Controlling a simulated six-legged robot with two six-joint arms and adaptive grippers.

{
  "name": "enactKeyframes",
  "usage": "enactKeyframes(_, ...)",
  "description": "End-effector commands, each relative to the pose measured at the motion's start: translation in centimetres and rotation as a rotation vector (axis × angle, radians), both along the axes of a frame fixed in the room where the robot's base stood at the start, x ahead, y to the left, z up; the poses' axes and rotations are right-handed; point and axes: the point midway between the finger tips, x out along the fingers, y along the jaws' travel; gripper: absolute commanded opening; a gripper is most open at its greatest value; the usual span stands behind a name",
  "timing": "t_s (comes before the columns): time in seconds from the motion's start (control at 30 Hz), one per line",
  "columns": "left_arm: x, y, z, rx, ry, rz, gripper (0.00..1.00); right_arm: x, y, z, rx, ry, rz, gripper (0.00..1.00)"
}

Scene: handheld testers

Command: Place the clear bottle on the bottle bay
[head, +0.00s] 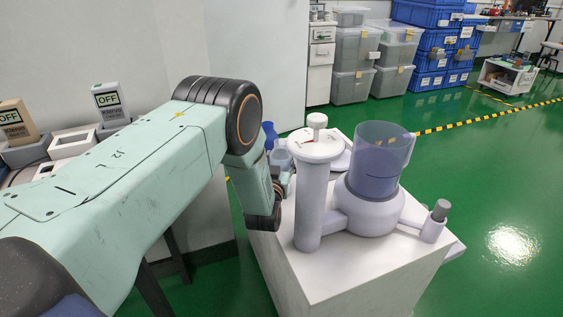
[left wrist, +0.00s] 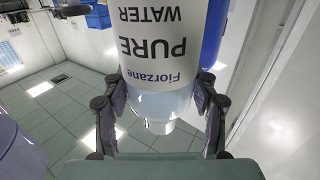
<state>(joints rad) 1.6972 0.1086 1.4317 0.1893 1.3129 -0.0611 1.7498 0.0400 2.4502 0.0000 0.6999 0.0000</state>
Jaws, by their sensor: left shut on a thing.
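The clear bottle (left wrist: 165,45) has a white label reading "Fiorzane PURE WATER", upside down in the left wrist view. My left gripper (left wrist: 160,95) is shut on it, one finger on each side near its clear end. In the head view my left arm hides most of the gripper, and a pale bluish part of the bottle (head: 281,157) shows beside the wrist, above the white stand. I cannot tell whether its base touches anything. I cannot pick out the bottle bay with certainty. My right gripper is not in view.
A grey device with a column (head: 312,200) and a clear jug (head: 381,160) fills much of the white stand (head: 350,275), close to my left wrist. Holders with "OFF" testers (head: 109,98) stand at the left. Open green floor (head: 500,190) lies to the right.

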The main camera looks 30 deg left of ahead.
Motion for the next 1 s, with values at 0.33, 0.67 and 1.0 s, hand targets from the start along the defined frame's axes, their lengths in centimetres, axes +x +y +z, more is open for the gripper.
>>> enactKeyframes(0.33, -0.1, 0.0, -0.1, 0.0, 0.001, 0.001, 0.71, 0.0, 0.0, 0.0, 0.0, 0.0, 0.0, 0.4)
enactKeyframes(0.67, 0.0, 0.0, -0.1, 0.0, -0.001, 0.001, 0.82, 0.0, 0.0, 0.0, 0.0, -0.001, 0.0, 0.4)
enactKeyframes(1.0, -2.5, -0.8, 0.1, 0.0, 0.004, 0.0, 0.82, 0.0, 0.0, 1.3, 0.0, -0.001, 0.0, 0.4)
